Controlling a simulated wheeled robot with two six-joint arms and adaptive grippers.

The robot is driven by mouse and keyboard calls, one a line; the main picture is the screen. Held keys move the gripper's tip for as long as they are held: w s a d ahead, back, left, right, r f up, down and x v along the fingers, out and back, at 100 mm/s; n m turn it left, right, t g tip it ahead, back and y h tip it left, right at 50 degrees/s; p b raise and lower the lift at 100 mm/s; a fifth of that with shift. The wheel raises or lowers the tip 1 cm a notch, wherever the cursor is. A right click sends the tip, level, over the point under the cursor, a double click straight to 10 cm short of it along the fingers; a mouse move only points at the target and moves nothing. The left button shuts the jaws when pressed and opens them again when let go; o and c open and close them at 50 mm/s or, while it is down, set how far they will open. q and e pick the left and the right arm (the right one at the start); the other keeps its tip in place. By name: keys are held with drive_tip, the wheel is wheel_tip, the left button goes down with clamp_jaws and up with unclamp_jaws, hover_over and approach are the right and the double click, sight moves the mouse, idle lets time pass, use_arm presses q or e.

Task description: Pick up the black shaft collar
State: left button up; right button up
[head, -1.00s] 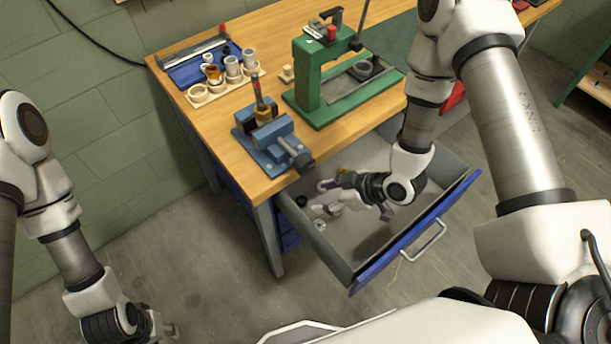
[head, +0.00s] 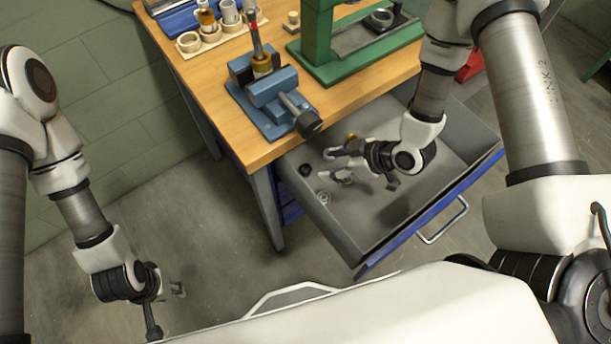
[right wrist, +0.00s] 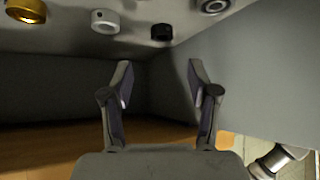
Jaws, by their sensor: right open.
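The black shaft collar (head: 305,169) lies on the drawer floor near its left wall in the head view. In the right wrist view the black collar (right wrist: 161,32) shows beyond the gap between my fingertips, apart from them. My right gripper (head: 334,165) is inside the drawer, to the right of the collar, open and empty; its two spread fingers also show in the right wrist view (right wrist: 160,76). My left gripper (head: 167,309) hangs over the floor at the lower left, away from the bench, its fingers apart and empty.
The open drawer (head: 447,170) also holds a gold collar (right wrist: 26,10), a silver collar (right wrist: 105,20) and a steel ring (head: 323,197). The drawer walls enclose my right gripper. Above, the wooden bench (head: 262,150) carries a blue vise (head: 272,95) and a green press (head: 318,40).

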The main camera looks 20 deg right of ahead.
sight(311, 171)
drive_tip(key=x, duration=0.4)
drive_tip(key=p+x, duration=0.1)
drive_tip(key=x, duration=0.3)
drive_tip(key=shift+s+f, duration=0.2)
drive_tip(key=shift+f, duration=0.05)
drive_tip(key=c, duration=1)
